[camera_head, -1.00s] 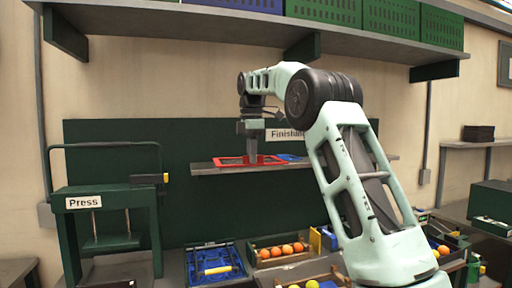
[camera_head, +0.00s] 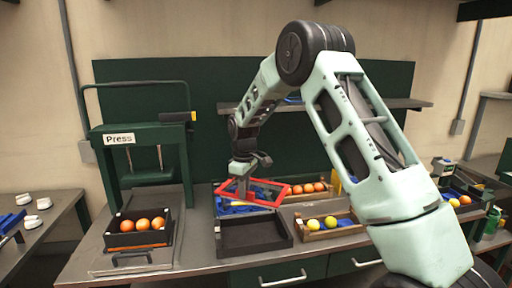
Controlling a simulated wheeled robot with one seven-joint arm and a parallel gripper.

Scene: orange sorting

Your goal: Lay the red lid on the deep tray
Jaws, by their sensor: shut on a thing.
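The red lid (camera_head: 250,201) is a flat red frame, held a little tilted in the air. My gripper (camera_head: 243,188) is shut on it from above. The lid is in front of the wall shelf and appears above the back of an empty black tray (camera_head: 278,245) on the bench. A second black tray (camera_head: 140,240) stands to the left, in front of the press, with oranges in it. Both are open on top. I cannot tell from the view alone which one is called the deep tray. The gripper's fingertips are small and partly hidden.
The green press (camera_head: 140,138) stands behind the left tray. A wooden crate of yellow and green fruit (camera_head: 331,232) is right of the empty tray, with a crate of oranges (camera_head: 307,187) behind it. A blue tray (camera_head: 224,207) lies partly behind the empty tray.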

